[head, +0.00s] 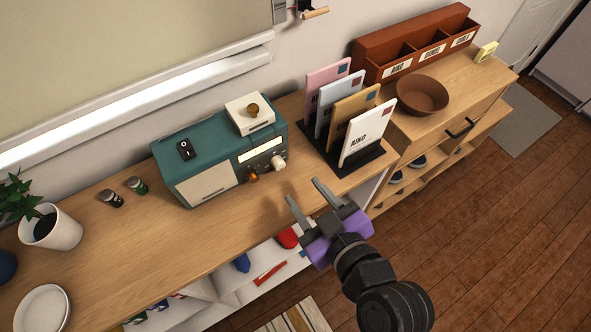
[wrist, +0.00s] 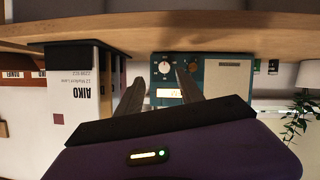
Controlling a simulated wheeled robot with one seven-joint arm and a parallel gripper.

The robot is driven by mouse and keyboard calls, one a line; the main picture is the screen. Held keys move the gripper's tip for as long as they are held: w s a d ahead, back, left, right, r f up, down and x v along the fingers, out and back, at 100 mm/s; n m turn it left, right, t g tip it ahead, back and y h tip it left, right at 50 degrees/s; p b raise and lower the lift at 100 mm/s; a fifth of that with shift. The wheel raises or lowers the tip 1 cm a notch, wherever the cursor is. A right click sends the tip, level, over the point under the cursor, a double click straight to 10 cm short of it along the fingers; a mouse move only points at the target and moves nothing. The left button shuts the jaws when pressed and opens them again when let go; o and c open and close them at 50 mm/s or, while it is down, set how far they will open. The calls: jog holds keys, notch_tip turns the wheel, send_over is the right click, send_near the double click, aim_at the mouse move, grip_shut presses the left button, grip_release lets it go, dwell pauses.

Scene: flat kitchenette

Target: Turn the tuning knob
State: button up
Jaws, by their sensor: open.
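A teal radio (head: 205,150) stands on the wooden counter. Its front has a cream speaker panel (head: 207,184), a lit display (head: 260,150), a white knob (head: 279,161) and an orange-brown knob (head: 252,175). I cannot tell which one is the tuning knob. The wrist view shows the radio upside down, with the white knob (wrist: 165,67) and the orange-brown knob (wrist: 193,64) above the display (wrist: 170,92). My gripper (head: 306,194) is open and empty, in front of the radio's knob end, apart from both knobs.
A cream box with a brown knob (head: 252,109) and a black switch (head: 185,149) sit on the radio. A letter rack (head: 358,163) with upright envelopes stands close on the right. Two small jars (head: 136,185) and a plant pot (head: 50,230) are left. The counter before the radio is clear.

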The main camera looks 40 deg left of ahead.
aim_at(281, 167)
jog(key=shift+a+r+n, duration=0.15)
jog(key=shift+a+n, duration=0.15)
jog(key=shift+a, duration=0.65)
jog(key=p+x, duration=0.1)
jog(key=x, duration=0.6)
grip_shut()
